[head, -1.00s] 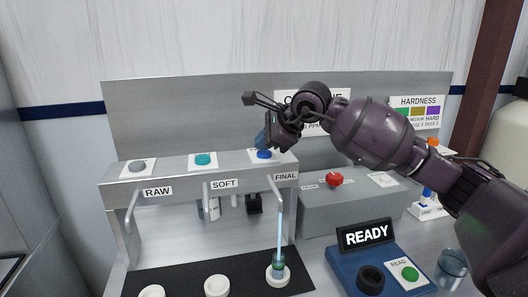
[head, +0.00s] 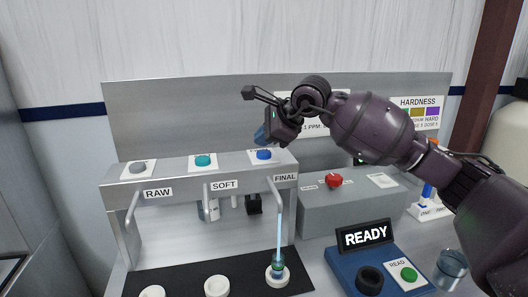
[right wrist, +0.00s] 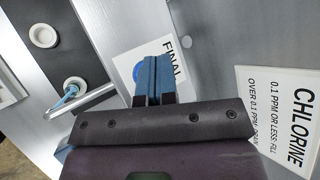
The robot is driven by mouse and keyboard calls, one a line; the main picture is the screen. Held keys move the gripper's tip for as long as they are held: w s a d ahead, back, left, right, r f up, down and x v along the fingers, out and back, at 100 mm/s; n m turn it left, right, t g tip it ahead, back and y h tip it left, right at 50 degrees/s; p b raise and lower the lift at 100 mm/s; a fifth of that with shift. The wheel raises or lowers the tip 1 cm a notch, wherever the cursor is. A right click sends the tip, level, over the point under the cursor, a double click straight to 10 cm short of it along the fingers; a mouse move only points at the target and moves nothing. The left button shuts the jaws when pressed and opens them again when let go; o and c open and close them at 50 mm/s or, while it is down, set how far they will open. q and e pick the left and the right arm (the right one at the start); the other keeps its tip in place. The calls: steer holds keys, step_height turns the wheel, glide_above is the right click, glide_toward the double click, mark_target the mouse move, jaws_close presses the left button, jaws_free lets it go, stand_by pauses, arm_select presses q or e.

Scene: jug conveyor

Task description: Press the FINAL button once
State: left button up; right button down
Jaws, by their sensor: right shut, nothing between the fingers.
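The blue FINAL button (head: 264,154) sits on a white plate on top of the steel dispenser, at its right end above the FINAL label (head: 285,177). My right gripper (head: 262,136) is shut and empty, with blue fingertips a little above the button and apart from it. In the right wrist view the shut fingers (right wrist: 152,80) cover most of the button (right wrist: 138,72). A light-blue stream (head: 279,228) runs from the FINAL spout down into a small glass (head: 276,265) on a white round stand. My left gripper is not in view.
A grey button (head: 137,167) above RAW and a teal button (head: 203,160) above SOFT share the dispenser top. A red button (head: 334,181) is on a grey box to the right. A blue READY unit (head: 350,265) and a clear cup (head: 452,266) stand in front.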

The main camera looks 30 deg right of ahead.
mark_target(264, 153)
steer(key=shift+r+p, duration=1.05)
steer(key=shift+r, duration=1.5)
steer(key=shift+f, duration=0.1)
steer(key=shift+s, duration=0.1)
